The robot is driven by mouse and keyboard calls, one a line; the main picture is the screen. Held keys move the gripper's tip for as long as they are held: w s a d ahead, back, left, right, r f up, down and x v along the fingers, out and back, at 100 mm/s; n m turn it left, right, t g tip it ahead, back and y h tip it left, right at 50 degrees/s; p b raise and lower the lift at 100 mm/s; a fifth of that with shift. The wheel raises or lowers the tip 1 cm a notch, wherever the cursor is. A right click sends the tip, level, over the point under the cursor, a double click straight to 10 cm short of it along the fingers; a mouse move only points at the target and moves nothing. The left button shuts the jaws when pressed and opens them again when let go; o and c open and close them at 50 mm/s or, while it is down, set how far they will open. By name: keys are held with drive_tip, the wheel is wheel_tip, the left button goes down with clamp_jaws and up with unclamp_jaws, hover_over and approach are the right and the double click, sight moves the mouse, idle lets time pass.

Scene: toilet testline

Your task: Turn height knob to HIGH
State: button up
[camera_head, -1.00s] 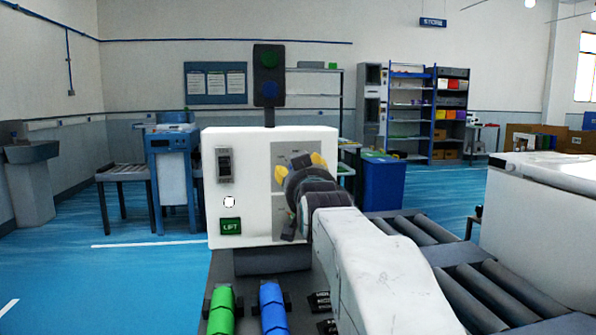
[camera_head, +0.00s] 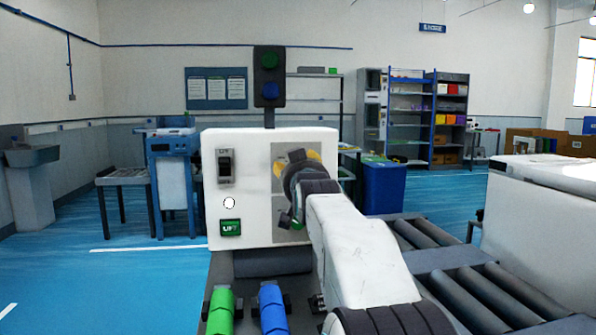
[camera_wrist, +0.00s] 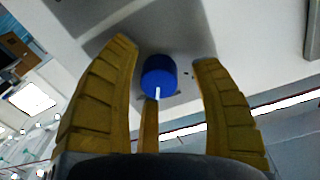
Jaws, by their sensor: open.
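The height knob looks to be the round blue knob (camera_wrist: 158,75) in the wrist view, with a white pointer line at its lower edge. It sits on the pale panel. My gripper (camera_wrist: 166,54) is open, with ribbed yellow fingers left and right of the knob and a third finger below it. Gaps show between the side fingers and the knob. In the head view my gripper (camera_head: 297,160) is in front of the grey plate (camera_head: 291,236) on the white control box (camera_head: 252,203). My arm hides the knob there, and the HIGH mark cannot be read.
The box carries a black switch (camera_head: 225,166) and a green LIFT label (camera_head: 230,227). A light post (camera_head: 269,76) rises behind it. Green (camera_head: 221,310) and blue (camera_head: 271,307) cylinders lie in front. A roller conveyor (camera_head: 452,265) is at right.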

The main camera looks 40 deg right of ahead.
clamp_jaws()
drive_tip(key=shift+m+b, duration=0.45)
drive_tip(key=shift+m, duration=1.95)
unclamp_jaws()
drive_tip(key=v, duration=1.2)
drive_tip(key=shift+a, duration=0.1)
